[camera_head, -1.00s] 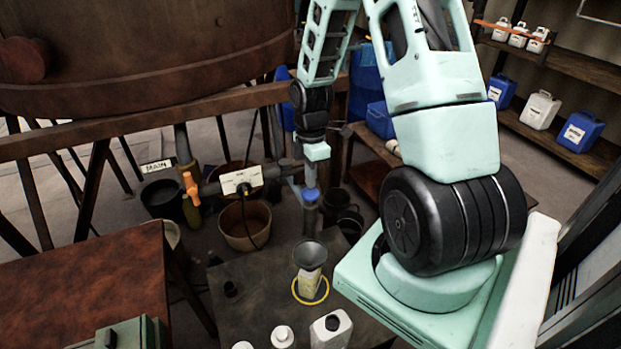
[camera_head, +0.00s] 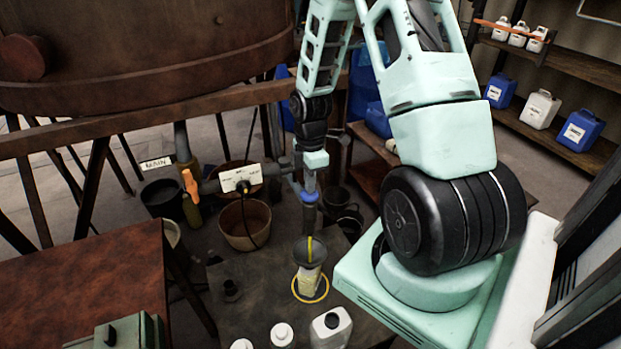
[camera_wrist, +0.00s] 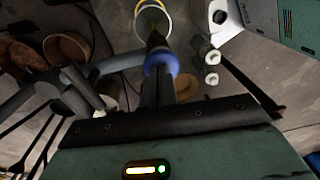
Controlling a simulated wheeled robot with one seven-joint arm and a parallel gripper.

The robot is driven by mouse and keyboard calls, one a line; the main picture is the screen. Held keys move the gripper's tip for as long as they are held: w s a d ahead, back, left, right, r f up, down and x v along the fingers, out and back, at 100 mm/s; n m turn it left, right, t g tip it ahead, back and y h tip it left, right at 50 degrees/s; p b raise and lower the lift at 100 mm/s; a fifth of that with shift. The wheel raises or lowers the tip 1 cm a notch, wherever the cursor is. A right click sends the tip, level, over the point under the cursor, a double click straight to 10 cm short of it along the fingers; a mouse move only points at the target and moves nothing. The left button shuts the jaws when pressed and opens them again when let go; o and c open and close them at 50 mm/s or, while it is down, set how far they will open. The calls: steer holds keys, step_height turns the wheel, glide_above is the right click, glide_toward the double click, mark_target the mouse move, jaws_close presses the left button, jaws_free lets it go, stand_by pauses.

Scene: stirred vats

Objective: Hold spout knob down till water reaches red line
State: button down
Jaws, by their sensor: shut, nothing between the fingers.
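The blue spout knob (camera_head: 309,197) sits on top of the dark spout (camera_head: 310,217) at the end of the pipe. My gripper (camera_head: 309,186) is shut and empty, pointing down, its tips against the top of the knob. The knob also shows in the wrist view (camera_wrist: 161,63), just beyond the fingers (camera_wrist: 158,84). A thin yellow stream (camera_head: 310,248) falls from the spout into a dark funnel (camera_head: 303,256). The funnel stands in a pale container (camera_head: 309,280) inside a yellow ring (camera_head: 322,295) on the dark table. I cannot make out a red line or the level.
An orange valve handle (camera_head: 191,187) and a white label plate (camera_head: 241,178) are on the pipe to the left. White bottles (camera_head: 331,328) stand at the table's front. Buckets (camera_head: 244,226) stand on the floor behind. The table's left part is mostly clear.

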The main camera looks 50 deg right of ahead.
steer(key=shift+s+a+f, duration=0.1)
steer(key=shift+s+f, duration=0.15)
steer(key=shift+f, duration=0.35)
steer(key=shift+w+r, duration=0.1)
steer(key=shift+r, duration=0.15)
step_height(320, 180, up, 18)
steer(key=w+d+b, duration=0.1)
steer(key=shift+w+d, duration=0.15)
steer(key=shift+d, duration=0.15)
steer(key=s+a+m, duration=0.2)
steer(key=a, duration=1.7)
steer(key=s+a+m, duration=0.3)
steer(key=s+a, duration=1.2)
steer(key=shift+a+f+t, duration=0.2)
steer(key=shift+f+t, duration=0.1)
